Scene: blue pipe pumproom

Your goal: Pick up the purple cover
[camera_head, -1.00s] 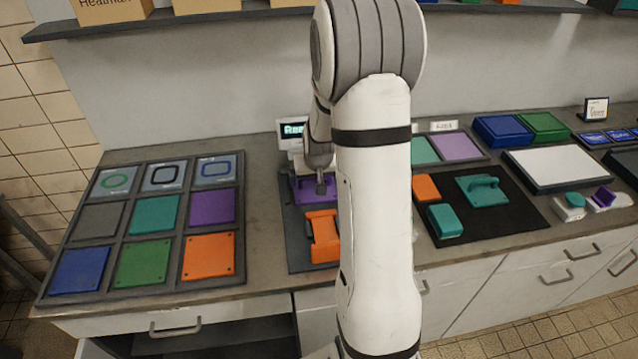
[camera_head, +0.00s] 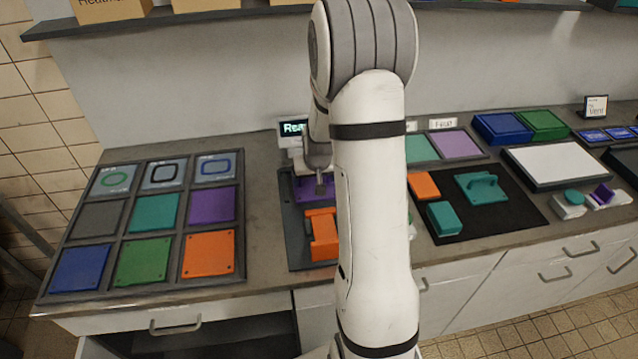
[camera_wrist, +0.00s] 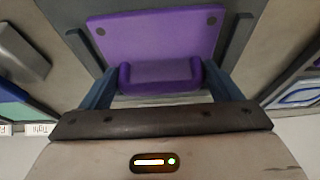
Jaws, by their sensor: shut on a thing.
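The purple cover (camera_head: 304,190) lies in the dark tray (camera_head: 290,222) in the middle of the counter, behind an orange part (camera_head: 322,234). In the wrist view the cover is a flat purple plate (camera_wrist: 155,35) with a raised handle (camera_wrist: 160,73). My gripper (camera_wrist: 160,80) has a finger at each end of this handle and is shut on it. In the head view my gripper (camera_head: 322,184) is at the cover, and my arm hides the right side of the tray. I cannot tell whether the cover is clear of its support.
A panel rack (camera_head: 118,220) with coloured plates, including another purple plate (camera_head: 212,206), stands left. A small display (camera_head: 292,128) stands behind the tray. A black mat (camera_head: 490,215) with teal and orange parts lies right. A shelf (camera_head: 230,14) runs above.

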